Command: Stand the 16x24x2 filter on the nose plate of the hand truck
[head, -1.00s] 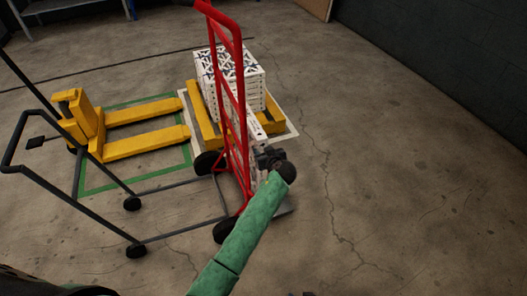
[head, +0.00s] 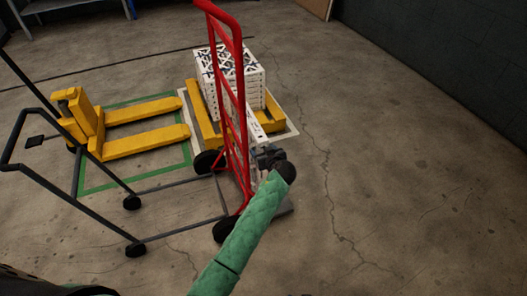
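A white boxed filter (head: 257,130) stands on edge just behind the red frame, partly hidden by the frame and my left gripper. I cannot read its size, and its lower edge is hidden, so I cannot tell whether it rests on the nose plate. My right gripper is not in view.
A yellow pallet jack (head: 85,120) stands at left in a green floor outline. A dark-framed cart (head: 75,195) is at front left. Floor at right is clear.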

